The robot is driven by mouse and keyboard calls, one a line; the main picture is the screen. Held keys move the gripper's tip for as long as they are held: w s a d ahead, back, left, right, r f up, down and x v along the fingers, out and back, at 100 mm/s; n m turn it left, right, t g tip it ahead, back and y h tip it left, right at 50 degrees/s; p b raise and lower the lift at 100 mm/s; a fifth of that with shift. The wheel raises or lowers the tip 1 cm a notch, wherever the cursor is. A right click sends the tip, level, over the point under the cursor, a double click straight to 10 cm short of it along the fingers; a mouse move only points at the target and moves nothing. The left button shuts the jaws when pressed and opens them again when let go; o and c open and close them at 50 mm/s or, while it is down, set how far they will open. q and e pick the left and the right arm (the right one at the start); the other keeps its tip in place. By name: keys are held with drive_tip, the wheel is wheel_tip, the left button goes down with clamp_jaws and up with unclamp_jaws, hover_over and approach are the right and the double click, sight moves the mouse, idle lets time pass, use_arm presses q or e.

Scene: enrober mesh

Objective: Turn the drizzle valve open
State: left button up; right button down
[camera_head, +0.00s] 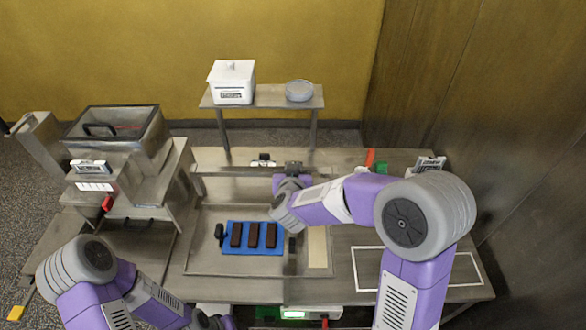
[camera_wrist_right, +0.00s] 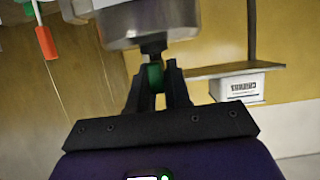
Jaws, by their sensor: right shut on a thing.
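In the right wrist view, my right gripper (camera_wrist_right: 158,84) is shut on a small green piece (camera_wrist_right: 155,75), apparently the drizzle valve's handle. A short dark stem (camera_wrist_right: 153,50) joins it to a metal cylinder (camera_wrist_right: 148,22). In the head view my right arm reaches over the machine, and its wrist hides most of the valve and the fingers. How far the valve is turned cannot be told. A blue tray (camera_head: 254,249) with several dark brown bars (camera_head: 253,234) lies below. My left arm is at the lower left, its gripper out of frame.
A raised shelf (camera_head: 265,96) behind holds a white lidded canister (camera_head: 232,84) and a grey round dish (camera_head: 299,90). A metal tank (camera_head: 120,133) stands at the left. An orange-red item (camera_head: 370,157) is right of my right wrist. A white outlined area lies bare at the right.

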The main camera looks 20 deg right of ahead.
drive_tip(key=c, duration=1.2)
unclamp_jaws()
drive_tip(key=shift+o, duration=0.2)
drive_tip(key=shift+s+a+r, duration=0.15)
drive_tip(key=shift+s+r, duration=0.1)
drive_tip(key=shift+s, duration=0.2)
drive_tip(key=p+v, duration=0.1)
drive_tip(key=v, duration=0.5)
drive_tip(key=shift+s, duration=0.25)
drive_tip(key=shift+r, duration=0.1)
